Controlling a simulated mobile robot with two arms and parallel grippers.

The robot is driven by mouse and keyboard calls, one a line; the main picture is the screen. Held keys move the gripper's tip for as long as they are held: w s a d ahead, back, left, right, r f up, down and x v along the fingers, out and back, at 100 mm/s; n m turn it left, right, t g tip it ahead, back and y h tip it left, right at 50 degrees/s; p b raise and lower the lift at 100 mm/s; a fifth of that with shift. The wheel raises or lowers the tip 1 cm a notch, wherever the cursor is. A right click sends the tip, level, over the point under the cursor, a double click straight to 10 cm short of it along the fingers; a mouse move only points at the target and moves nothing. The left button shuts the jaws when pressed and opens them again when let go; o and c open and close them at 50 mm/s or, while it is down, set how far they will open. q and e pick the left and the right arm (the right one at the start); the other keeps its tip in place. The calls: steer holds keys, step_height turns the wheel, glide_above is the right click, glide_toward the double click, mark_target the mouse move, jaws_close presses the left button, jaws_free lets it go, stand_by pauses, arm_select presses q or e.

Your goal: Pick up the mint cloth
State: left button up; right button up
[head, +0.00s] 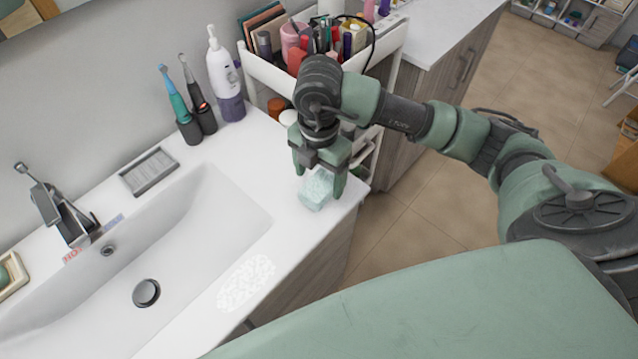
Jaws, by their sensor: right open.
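The mint cloth (316,190) is a pale mint, folded or bunched piece on the white counter, near its right front corner. My right gripper (319,176) points down over it, with its green fingers apart on either side of the cloth. The fingers partly hide the cloth's upper edge. I cannot tell whether either finger touches it. My left gripper is not in view.
The sink basin (215,215) with a tap (65,215) lies left of the cloth. A soap dish (149,171), electric toothbrushes (180,105) and a pump bottle (224,75) stand along the wall. A loaded cosmetics cart (262,72) stands behind my right gripper.

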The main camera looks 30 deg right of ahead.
mark_target(319, 184)
step_height(319, 184, down, 2)
steer(key=shift+f, duration=0.4)
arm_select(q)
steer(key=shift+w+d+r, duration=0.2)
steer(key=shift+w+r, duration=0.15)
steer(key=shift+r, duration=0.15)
arm_select(e)
steer(key=shift+f, duration=0.1)
steer(key=c, duration=1.5)
steer(key=shift+r, duration=0.6)
step_height(319, 184, up, 7)
steer(key=shift+w+r+b, duration=0.1)
steer(key=shift+b, duration=0.45)
arm_select(q)
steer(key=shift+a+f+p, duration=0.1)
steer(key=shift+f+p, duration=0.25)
steer(key=shift+p, duration=0.05)
arm_select(e)
step_height(319, 184, up, 12)
